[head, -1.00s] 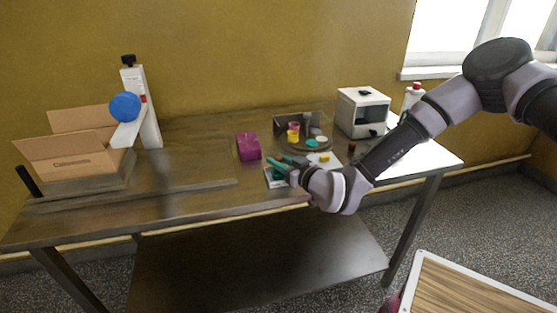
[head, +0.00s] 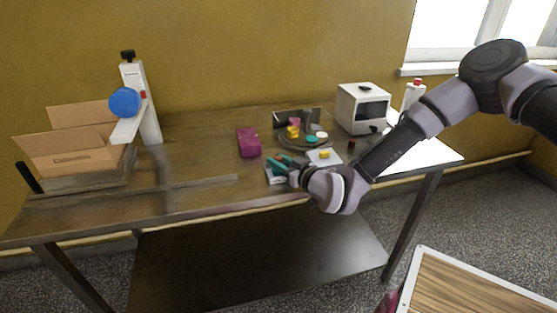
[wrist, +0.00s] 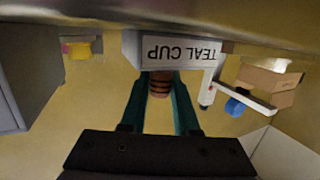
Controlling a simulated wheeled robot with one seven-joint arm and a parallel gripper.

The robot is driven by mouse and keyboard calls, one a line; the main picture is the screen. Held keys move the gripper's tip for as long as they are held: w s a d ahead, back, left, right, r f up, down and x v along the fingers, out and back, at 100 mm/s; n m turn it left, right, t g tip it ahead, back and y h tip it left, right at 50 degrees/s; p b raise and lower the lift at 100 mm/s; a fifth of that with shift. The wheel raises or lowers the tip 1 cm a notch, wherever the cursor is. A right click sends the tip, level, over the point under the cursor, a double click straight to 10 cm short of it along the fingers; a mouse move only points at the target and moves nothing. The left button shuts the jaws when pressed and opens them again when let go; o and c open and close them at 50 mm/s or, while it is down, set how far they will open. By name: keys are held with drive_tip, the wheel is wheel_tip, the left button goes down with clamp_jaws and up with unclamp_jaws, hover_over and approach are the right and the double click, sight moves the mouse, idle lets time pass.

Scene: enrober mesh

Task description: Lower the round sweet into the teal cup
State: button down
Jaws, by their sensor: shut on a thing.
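My gripper (head: 276,164) with teal fingers is low over the table's front part. In the wrist view my gripper (wrist: 158,95) is shut on the round sweet (wrist: 159,82), which is brown with dark stripes. The sweet is too small to make out in the head view. A white block labelled "TEAL CUP" (wrist: 182,51) appears upside down in the wrist view, just beyond the sweet. I cannot tell whether the sweet touches it. No cup opening shows there.
An open carton (head: 72,162) is far left.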

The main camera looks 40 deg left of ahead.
drive_tip(key=shift+f, duration=0.75)
idle(0.4)
drive_tip(key=c, duration=0.6)
unclamp_jaws()
